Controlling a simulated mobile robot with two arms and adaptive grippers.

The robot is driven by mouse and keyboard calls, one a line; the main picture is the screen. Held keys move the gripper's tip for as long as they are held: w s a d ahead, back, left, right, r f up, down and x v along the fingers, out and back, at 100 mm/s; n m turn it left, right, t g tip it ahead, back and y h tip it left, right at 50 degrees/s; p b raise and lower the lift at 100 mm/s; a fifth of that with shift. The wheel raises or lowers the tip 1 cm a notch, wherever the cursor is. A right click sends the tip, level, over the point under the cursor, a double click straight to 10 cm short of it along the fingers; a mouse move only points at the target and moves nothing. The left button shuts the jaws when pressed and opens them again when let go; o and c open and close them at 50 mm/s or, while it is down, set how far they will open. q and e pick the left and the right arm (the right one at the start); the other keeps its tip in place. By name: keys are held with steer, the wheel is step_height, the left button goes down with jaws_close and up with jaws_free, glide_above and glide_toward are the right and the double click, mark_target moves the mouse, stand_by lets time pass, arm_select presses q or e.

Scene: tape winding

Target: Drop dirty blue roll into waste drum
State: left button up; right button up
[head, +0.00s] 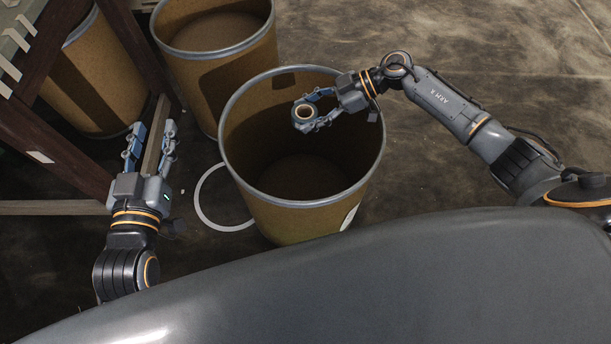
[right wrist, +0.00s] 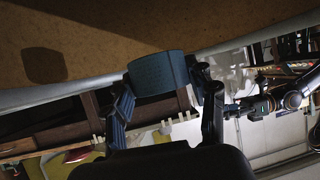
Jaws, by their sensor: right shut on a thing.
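The dirty blue roll (head: 304,112) is a short ring with a pale core; it also shows as a blue-grey band in the right wrist view (right wrist: 159,73). My right gripper (head: 310,108) is shut on it, with a finger on each side. It holds the roll over the open mouth of the waste drum (head: 290,215), a brown drum with a grey metal rim. In the right wrist view the drum's brown inner wall (right wrist: 60,40) lies behind the roll. My left gripper (head: 150,138) is open and empty, left of the drum.
Two more brown drums stand behind, one at the back (head: 215,50) and one at the far left (head: 105,75). A dark wooden frame (head: 50,150) is at the left. A white ring (head: 205,205) lies on the floor beside the waste drum. The floor at the upper right is clear.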

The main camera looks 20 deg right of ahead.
steer(key=o, duration=1.2)
steer(key=shift+o, duration=0.2)
steer(key=shift+r, duration=0.1)
step_height(320, 180, up, 10)
steer(key=shift+f, duration=0.1)
